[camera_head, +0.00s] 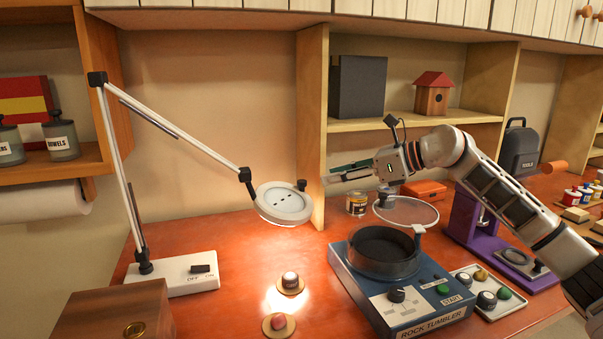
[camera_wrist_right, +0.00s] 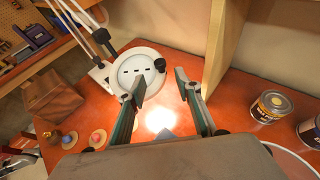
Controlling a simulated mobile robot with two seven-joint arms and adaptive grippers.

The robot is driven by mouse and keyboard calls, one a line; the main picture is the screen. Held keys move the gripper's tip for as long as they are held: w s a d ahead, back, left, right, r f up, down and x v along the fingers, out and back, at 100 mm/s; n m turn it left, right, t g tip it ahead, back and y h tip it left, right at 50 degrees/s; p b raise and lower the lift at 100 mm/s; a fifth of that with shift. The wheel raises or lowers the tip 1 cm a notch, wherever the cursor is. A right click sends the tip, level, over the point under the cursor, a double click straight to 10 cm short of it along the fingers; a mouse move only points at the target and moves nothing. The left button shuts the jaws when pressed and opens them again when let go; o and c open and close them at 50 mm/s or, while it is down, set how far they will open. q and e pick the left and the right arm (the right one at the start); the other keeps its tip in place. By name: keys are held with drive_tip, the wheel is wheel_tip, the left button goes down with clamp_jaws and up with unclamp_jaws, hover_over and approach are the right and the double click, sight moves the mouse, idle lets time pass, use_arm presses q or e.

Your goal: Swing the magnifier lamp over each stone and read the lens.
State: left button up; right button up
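The magnifier lamp's round white head (camera_head: 283,203) hangs over the bench on a jointed arm from its white base (camera_head: 180,272); it is lit. A grey-brown stone (camera_head: 290,280) sits on a round disc in the bright patch below the head. A pinkish-red stone (camera_head: 278,322) sits on another disc nearer the front. The wrist view shows the lamp head (camera_wrist_right: 133,68) and a pink stone (camera_wrist_right: 97,138) with others beside it. My right gripper (camera_head: 345,174) is raised right of the lamp head, apart from it. Its fingers (camera_wrist_right: 163,88) are spread and empty. My left gripper is out of view.
A wooden box (camera_head: 120,310) is at front left. A shelf divider (camera_head: 312,120) rises behind the lamp head.

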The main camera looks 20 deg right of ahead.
drive_tip(key=x, duration=0.7)
drive_tip(key=shift+w+a+f, duration=0.1)
drive_tip(key=shift+w+a, duration=0.2)
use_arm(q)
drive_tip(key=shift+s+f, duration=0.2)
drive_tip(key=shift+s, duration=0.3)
use_arm(e)
drive_tip(key=shift+c, duration=0.4)
clamp_jaws()
